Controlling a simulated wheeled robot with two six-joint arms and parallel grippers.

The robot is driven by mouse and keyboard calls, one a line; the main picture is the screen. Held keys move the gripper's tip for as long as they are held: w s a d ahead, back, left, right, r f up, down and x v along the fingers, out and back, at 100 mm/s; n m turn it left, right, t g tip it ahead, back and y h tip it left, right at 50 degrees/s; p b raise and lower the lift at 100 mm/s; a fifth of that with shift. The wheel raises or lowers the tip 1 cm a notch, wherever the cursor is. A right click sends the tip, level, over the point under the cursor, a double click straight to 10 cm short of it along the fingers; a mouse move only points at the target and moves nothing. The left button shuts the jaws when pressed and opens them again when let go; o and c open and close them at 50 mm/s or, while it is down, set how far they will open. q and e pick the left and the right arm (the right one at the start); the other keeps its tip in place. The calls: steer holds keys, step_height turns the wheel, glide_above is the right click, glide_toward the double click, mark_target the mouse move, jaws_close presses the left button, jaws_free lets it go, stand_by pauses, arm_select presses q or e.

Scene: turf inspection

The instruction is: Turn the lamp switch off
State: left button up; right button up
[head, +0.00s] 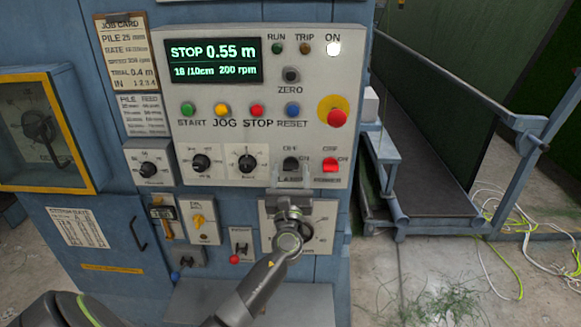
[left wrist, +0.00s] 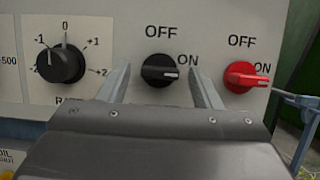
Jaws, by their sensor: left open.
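A black rotary switch (head: 291,164) sits low on the light grey control panel, with OFF marked above it and ON at its right. I cannot read the label below it with certainty, so I cannot tell surely that it is the lamp switch. In the left wrist view, the black switch (left wrist: 160,70) has its pointer turned right, toward ON. My left gripper (head: 291,176) is open in front of it. Its two fingers (left wrist: 161,74) stand either side of the knob, apart from it in the picture. My right gripper is not in view.
A red OFF/ON switch (head: 331,164) is close at the right, its pointer also toward ON. A dial (head: 247,163) is at the left. A red stop button (head: 337,117) sits above right. A blue-railed walkway (head: 430,130) is beside the cabinet.

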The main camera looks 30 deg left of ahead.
arm_select(q)
steer(key=shift+w+a+r, duration=0.15)
steer(key=shift+w+a, duration=0.05)
steer(key=shift+w, duration=0.05)
steer(key=shift+c, duration=0.2)
